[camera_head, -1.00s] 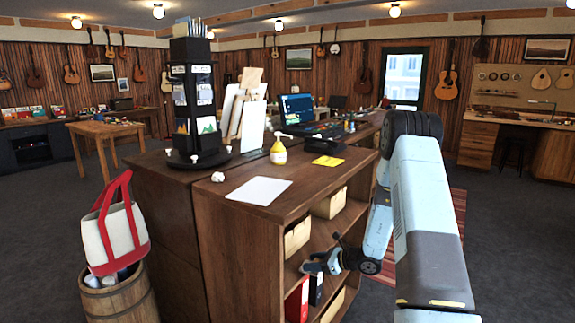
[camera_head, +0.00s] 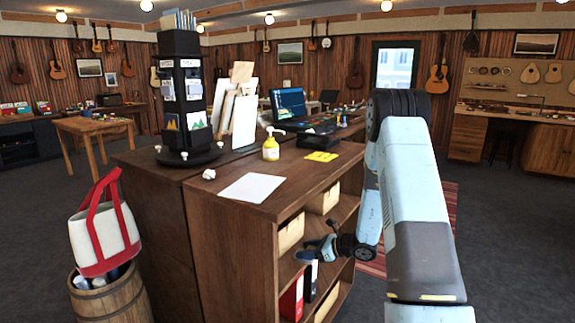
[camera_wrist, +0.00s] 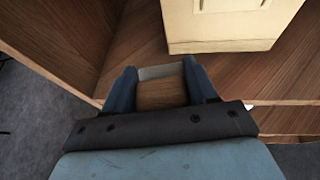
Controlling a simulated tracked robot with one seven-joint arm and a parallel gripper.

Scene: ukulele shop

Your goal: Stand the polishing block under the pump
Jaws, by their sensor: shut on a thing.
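A yellow bottle with a white pump head (camera_head: 271,148) stands upright on top of the wooden counter. My gripper (camera_head: 308,255) is low, in front of the open shelves on the counter's right side. In the wrist view my gripper (camera_wrist: 160,82) is shut on a small block, brown wood with a pale grey strip at its far edge; I take it as the polishing block (camera_wrist: 162,95). The block sits between both fingers, over the shelf board. In the head view I cannot make out the block. The pump is not in the wrist view.
The shelf holds cream boxes (camera_head: 291,232), also near my gripper in the wrist view (camera_wrist: 222,25), and red and black binders (camera_head: 291,299). On the counter top lie a white sheet (camera_head: 252,187) and a yellow pad (camera_head: 320,156); a dark display tower (camera_head: 180,95) stands behind.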

